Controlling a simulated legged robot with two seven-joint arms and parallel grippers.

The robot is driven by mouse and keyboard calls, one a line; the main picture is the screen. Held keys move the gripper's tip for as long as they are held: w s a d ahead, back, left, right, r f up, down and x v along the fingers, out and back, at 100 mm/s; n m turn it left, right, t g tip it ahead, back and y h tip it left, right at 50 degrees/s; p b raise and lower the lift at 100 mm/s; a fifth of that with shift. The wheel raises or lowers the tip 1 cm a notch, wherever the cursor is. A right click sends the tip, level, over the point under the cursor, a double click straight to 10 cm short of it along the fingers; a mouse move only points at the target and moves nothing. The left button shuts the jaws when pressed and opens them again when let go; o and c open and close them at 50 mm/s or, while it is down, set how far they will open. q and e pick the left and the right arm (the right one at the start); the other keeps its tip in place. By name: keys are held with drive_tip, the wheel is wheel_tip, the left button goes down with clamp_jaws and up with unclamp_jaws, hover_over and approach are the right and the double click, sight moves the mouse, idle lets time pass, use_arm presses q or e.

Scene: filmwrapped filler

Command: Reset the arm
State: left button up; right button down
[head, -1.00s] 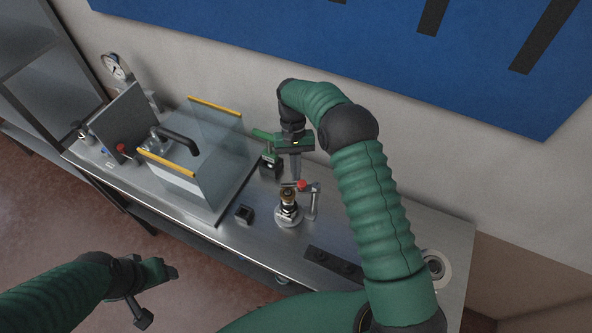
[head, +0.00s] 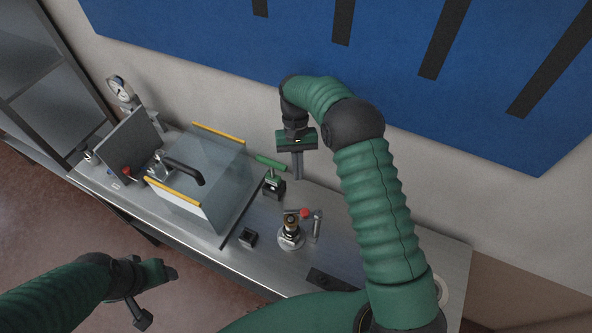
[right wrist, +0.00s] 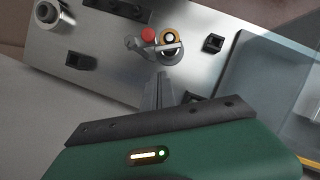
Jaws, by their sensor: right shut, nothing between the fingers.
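My right gripper (head: 298,176) is shut and empty. It hangs above the back of the metal bench, between the green-handled device and the brass-topped fitting. In the right wrist view its closed fingers (right wrist: 161,76) point toward the brass-topped fitting (right wrist: 171,37) with the red knob (right wrist: 148,34) beside it. My left gripper (head: 163,275) is at the lower left, over the floor in front of the bench. Its two fingers stand apart with nothing between them.
A pressure gauge (head: 120,88) stands at the back left. A blue panel (head: 300,40) hangs on the wall.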

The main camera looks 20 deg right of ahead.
drive_tip(key=s+a+r+n+t+h, duration=0.1)
drive_tip(key=s+a+r+n+t, duration=0.15)
drive_tip(key=s, duration=0.65)
drive_tip(key=s+a+r+n+t, duration=0.1)
drive_tip(key=s+r+t, duration=0.3)
drive_tip(key=s, duration=0.6)
use_arm(q)
drive_tip(key=s+b+x, duration=0.1)
drive_tip(key=b+x, duration=0.7)
drive_tip(key=s+b+x, duration=0.2)
drive_tip(key=b+x, duration=0.6)
drive_tip(key=b, duration=0.1)
drive_tip(key=shift+s+a+f, duration=0.2)
drive_tip(key=shift+s+f, duration=0.35)
drive_tip(key=shift+s, duration=0.2)
use_arm(e)
drive_tip(key=s+x, duration=0.3)
drive_tip(key=x, duration=1.3)
drive_tip(key=shift+w+d+f, duration=0.35)
drive_tip(key=shift+f, duration=0.35)
